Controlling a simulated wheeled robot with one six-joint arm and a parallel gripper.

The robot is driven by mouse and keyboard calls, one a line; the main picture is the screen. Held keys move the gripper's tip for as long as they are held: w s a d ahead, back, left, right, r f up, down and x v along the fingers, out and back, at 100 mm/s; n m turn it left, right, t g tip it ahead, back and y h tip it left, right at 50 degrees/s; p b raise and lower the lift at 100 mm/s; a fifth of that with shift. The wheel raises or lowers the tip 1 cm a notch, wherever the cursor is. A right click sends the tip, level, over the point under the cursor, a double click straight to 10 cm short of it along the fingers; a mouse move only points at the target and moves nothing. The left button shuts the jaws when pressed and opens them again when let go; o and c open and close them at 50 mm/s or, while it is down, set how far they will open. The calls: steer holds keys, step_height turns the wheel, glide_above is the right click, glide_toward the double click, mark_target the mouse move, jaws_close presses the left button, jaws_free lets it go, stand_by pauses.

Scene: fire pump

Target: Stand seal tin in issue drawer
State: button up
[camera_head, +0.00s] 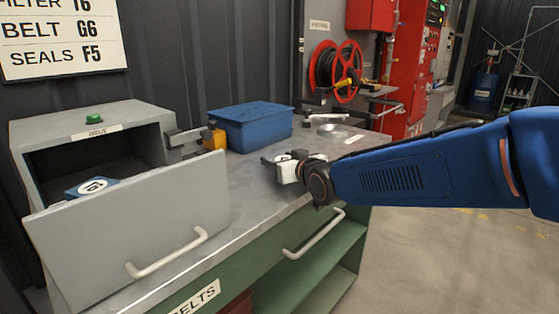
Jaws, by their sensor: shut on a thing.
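The issue drawer's grey front (130,235) is pulled out from its grey cabinet (90,120) on the left of the bench. Inside lies a blue piece (92,187) with a round white mark. Its lower part is hidden behind the drawer front. My gripper (270,160) is above the bench, right of the drawer and apart from it. It is shut on a small pale thing, mostly hidden by the gripper itself. I cannot make out whether this is the seal tin.
A blue bin (250,125) and an orange block (214,139) stand at the bench's back. A round metal dish (333,130) lies behind my gripper. The grey bench top (240,200) is bare between drawer and gripper. A white handle (315,235) juts from the bench front.

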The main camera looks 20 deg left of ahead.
steer(key=shift+f, duration=0.1)
steer(key=o, duration=1.1)
steer(key=shift+o, duration=0.2)
steer(key=shift+s+d, duration=0.1)
steer(key=v, duration=1.1)
steer(key=shift+s+d+r, duration=0.25)
steer(key=shift+d, duration=0.1)
